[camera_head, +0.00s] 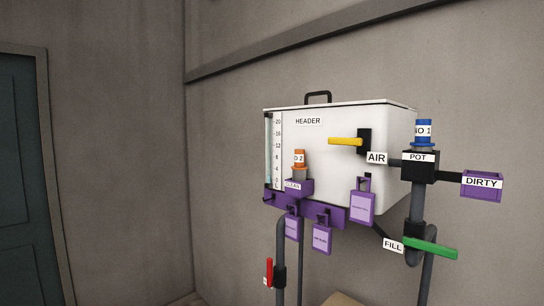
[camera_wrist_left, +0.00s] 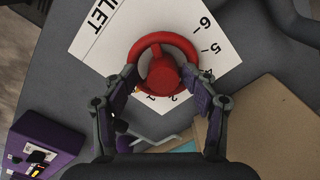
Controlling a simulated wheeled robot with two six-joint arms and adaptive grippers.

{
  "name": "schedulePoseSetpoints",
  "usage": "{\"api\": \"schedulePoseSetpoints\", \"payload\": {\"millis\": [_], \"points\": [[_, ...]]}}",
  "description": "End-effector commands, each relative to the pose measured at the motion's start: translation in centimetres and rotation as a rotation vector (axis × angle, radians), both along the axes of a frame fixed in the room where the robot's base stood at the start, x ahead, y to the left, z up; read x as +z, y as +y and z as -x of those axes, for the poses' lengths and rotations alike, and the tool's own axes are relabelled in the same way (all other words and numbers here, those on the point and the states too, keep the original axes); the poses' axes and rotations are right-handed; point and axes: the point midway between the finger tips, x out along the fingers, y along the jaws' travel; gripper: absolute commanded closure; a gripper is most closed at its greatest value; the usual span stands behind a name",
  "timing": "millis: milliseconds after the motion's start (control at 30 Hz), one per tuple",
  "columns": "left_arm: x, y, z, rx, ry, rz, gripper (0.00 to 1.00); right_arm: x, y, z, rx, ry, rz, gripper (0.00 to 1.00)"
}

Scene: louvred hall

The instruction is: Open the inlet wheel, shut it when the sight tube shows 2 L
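The red inlet wheel (camera_wrist_left: 163,42) is in the left wrist view, over a white plate (camera_wrist_left: 95,35) with the letters "LET" and a run of digits. My left gripper (camera_wrist_left: 160,72) has its fingertips apart, one at each side of the wheel's near rim. I cannot tell whether they press on it. In the head view the sight tube (camera_head: 269,150) runs up the left edge of the white HEADER tank (camera_head: 340,150), beside a scale up to 20. A pale blue tint shows low in the tube; its exact level is too small to read. My right gripper is not in view.
Yellow AIR (camera_head: 346,141), green FILL (camera_head: 432,248) and red (camera_head: 269,272) handles surround the tank. Purple tags (camera_head: 321,238) hang below it. A purple box (camera_wrist_left: 45,145) and a cardboard-coloured panel (camera_wrist_left: 262,125) lie near the wheel. A dark door (camera_head: 25,180) stands left.

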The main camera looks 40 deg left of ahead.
Motion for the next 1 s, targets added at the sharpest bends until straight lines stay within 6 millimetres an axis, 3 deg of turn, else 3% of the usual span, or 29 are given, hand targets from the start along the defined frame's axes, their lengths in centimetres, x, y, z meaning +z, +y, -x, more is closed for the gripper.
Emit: {"api": "schedulePoseSetpoints", "payload": {"millis": [267, 700, 1000], "points": [[0.6, 0.2, -0.1, 0.001, -0.004, -0.003, 0.43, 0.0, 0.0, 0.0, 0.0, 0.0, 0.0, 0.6], [6.5, 0.2, -0.1, 0.001, -0.005, -0.003, 0.43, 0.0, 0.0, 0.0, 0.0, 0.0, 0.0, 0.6], [7.2, 0.1, -0.1, 0.001, -0.003, -0.003, 0.43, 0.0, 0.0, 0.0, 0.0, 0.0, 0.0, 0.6]]}}
